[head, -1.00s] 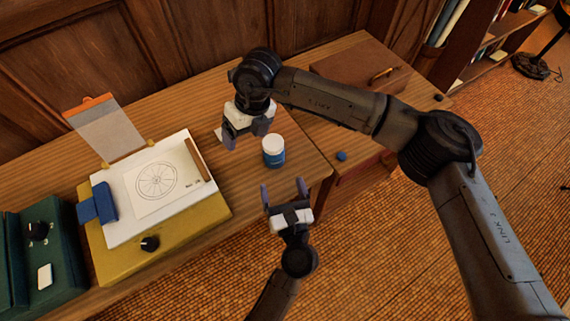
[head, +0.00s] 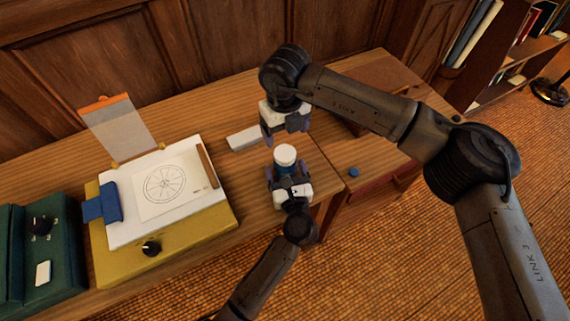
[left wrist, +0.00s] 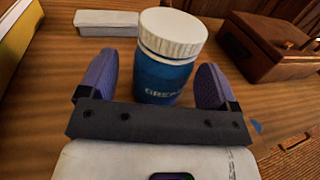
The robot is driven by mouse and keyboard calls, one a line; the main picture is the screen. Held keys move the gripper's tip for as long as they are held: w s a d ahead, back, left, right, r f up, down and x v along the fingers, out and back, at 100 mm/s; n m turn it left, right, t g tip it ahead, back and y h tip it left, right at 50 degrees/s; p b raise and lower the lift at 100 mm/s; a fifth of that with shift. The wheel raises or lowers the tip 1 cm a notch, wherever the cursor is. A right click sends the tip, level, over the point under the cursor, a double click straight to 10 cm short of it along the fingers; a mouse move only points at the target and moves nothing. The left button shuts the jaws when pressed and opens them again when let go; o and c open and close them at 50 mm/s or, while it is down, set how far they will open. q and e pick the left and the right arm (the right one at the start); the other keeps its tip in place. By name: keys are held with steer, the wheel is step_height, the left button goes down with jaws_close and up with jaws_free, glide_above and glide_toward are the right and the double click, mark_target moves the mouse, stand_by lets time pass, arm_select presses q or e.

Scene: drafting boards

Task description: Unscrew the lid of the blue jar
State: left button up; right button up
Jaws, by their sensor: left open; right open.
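The blue jar with a white lid (head: 285,153) stands upright on the wooden table; its lid is on. In the left wrist view the jar (left wrist: 167,80) shows part of a printed label on its front. My left gripper (head: 286,172) is open, with its purple fingers on either side of the jar body below the lid. In the left wrist view the left gripper (left wrist: 155,85) shows gaps between both fingers and the jar. My right gripper (head: 284,138) is open and points down, just beyond and above the lid, apart from it.
A white box (head: 244,138) lies left of my right gripper. A yellow drafting board (head: 222,222) with paper is to the left, beside a green case (head: 62,268).

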mark_target(285, 170)
arm_select(q)
steer(key=shift+x, duration=1.55)
steer(key=shift+c, duration=0.4)
